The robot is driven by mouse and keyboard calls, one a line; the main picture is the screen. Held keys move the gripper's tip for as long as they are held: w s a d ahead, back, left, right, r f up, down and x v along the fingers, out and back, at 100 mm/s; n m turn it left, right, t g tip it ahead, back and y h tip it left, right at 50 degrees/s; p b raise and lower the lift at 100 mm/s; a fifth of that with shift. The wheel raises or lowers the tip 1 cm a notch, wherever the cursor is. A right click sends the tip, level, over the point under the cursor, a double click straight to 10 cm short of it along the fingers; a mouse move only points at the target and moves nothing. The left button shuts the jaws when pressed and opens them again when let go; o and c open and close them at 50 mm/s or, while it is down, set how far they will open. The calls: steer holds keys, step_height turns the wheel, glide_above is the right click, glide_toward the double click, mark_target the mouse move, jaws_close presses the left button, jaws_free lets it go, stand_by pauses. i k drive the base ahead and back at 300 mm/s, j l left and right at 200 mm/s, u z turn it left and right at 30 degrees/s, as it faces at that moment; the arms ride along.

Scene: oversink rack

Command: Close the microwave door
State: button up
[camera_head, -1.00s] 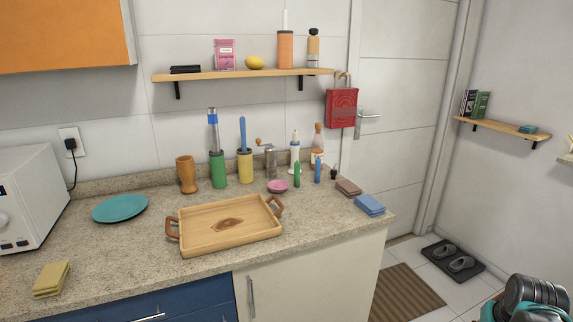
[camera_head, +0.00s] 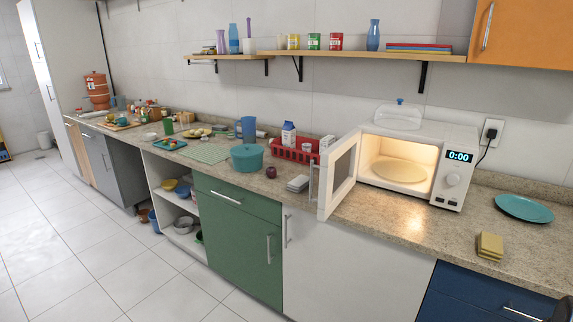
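The white microwave (camera_head: 432,143) stands on the speckled countertop, right of the middle of the view. Its door (camera_head: 338,176) is wide open and swung out to the left, its free edge reaching toward the counter's front. The lit cavity shows a round turntable plate (camera_head: 398,170), with nothing on it. The display reads 0:00, above a round knob. My gripper cannot be made out in this view; only a dark shape shows at the bottom right corner.
A clear container (camera_head: 398,116) sits on top of the microwave. A red rack (camera_head: 295,150), grey cloths (camera_head: 298,184) and a teal pot (camera_head: 247,157) are left of the door. Yellow sponges (camera_head: 490,246) and a teal plate (camera_head: 524,208) lie to the right. The floor at left is clear.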

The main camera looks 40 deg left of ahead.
mark_target(338, 162)
steer(key=j+u, duration=0.1)
steer(key=j, duration=2.4)
